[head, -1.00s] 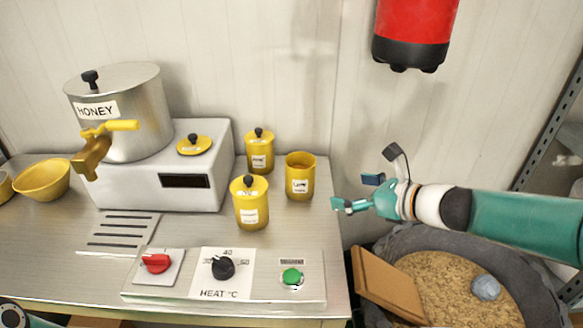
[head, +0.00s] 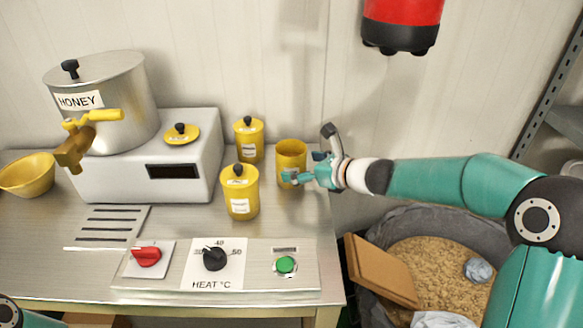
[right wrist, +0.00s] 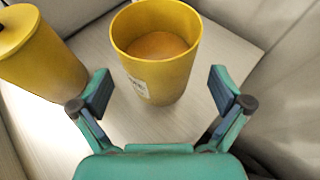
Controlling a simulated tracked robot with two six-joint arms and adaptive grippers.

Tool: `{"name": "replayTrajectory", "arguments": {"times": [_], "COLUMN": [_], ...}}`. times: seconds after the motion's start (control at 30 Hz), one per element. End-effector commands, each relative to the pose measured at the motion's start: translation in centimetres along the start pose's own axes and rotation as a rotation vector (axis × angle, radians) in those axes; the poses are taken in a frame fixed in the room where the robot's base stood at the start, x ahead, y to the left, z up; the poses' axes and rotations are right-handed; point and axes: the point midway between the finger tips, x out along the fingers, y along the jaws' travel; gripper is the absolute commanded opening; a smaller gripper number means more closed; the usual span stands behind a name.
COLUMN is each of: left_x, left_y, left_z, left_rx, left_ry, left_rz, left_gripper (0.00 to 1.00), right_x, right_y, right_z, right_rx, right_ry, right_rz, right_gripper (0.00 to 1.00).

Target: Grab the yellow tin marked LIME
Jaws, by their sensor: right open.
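A lidless yellow tin (head: 291,150) stands at the right end of the steel counter; its label is partly hidden by my right gripper (head: 305,168) in the head view, and I cannot read it surely. In the right wrist view this open tin (right wrist: 160,75) stands upright, with something orange-brown inside. My right gripper (right wrist: 160,92) is open, its fingers on either side of the tin's near side, not closed on it. Two lidded yellow tins stand to the left, one behind (head: 249,142) and one in front (head: 239,195); their labels are too small to read. My left gripper is out of view.
A white heater box (head: 150,185) bears the HONEY kettle (head: 125,95) and a loose yellow lid (head: 180,134). A yellow bowl (head: 28,175) is at the far left. A control panel (head: 213,265) lies in front. A grain-filled sack (head: 430,270) stands right of the counter.

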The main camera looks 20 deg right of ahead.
Motion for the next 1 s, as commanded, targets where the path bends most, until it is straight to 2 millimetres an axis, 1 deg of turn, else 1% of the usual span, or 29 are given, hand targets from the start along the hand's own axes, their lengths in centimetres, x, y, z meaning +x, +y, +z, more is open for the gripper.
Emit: {"name": "replayTrajectory", "arguments": {"times": [0.03, 0.2, 0.3, 0.57, 0.67, 1.0], "left_x": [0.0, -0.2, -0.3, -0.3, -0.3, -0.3], "left_y": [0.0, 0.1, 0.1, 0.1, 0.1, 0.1], "left_z": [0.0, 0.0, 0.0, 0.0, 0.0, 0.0], "left_rx": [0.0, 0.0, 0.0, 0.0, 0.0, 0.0], "left_ry": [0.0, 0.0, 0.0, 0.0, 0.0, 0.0], "left_rz": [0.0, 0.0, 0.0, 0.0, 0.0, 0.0], "left_gripper": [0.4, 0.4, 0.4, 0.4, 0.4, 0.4], "right_x": [0.8, 3.3, 4.2, 4.5, 4.4, 4.4], "right_y": [0.2, 0.2, 0.2, 0.2, 0.2, 0.2], "right_z": [-0.2, -0.3, -0.2, -0.2, -0.3, -0.3], "right_rx": [-0.001, -0.001, -0.001, -0.001, -0.001, -0.001], "right_ry": [0.002, 0.002, 0.001, 0.001, 0.001, 0.001], "right_rz": [0.004, 0.003, 0.003, 0.002, 0.002, 0.001], "right_gripper": [1.0, 1.0, 1.0, 1.0, 0.85, 0.28]}}
